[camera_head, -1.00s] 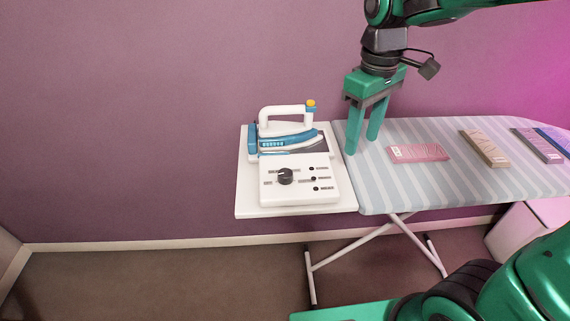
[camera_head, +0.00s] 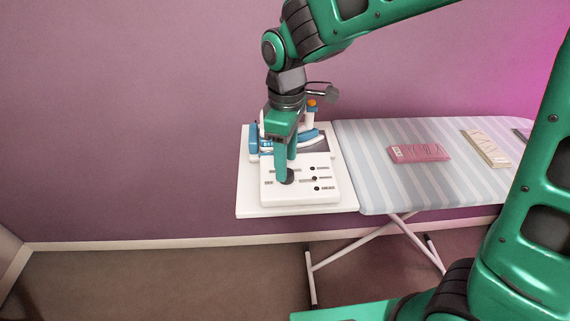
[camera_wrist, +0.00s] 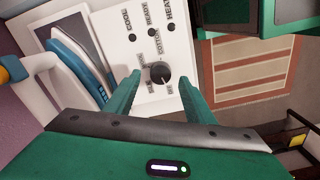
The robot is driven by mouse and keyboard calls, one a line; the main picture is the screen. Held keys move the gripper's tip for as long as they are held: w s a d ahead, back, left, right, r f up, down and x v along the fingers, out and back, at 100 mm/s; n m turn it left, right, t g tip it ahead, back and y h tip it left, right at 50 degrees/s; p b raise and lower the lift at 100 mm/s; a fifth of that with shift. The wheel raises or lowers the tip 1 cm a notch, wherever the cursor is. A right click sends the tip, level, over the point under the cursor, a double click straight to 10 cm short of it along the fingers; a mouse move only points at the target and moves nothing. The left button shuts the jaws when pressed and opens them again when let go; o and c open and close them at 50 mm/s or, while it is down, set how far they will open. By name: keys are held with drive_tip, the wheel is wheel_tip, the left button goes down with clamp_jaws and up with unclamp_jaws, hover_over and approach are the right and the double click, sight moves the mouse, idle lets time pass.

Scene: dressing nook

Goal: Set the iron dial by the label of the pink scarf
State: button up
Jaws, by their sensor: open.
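The iron's black dial (camera_head: 289,179) is on a white panel in front of the blue and white iron (camera_head: 306,138). My gripper (camera_head: 283,177) points down over the panel, fingers open, partly hiding the iron and dial. In the wrist view the dial (camera_wrist: 160,74) lies between the two fingertips (camera_wrist: 159,79), with a visible gap to each side; I cannot tell whether they reach its height. Small words ring the dial; one looks like COTTON. I cannot tell its pointer setting. The folded pink scarf (camera_head: 425,152) lies on the ironing board, its pale label too small to read.
The panel and iron stand on a white shelf (camera_head: 248,205) at the left end of the striped ironing board (camera_head: 375,180). A beige folded cloth (camera_head: 486,148) lies right of the scarf. Three indicators marked COOL, READY and HEAT sit beside the dial. My arm hides the board's right end.

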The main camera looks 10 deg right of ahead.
drive_tip(key=shift+f, duration=1.45)
drive_tip(key=c, duration=1.1)
drive_tip(key=shift+o, duration=0.2)
drive_tip(key=shift+m, duration=0.4)
drive_tip(key=m, duration=0.6)
drive_tip(key=shift+w+r, duration=0.1)
drive_tip(key=m, duration=0.7)
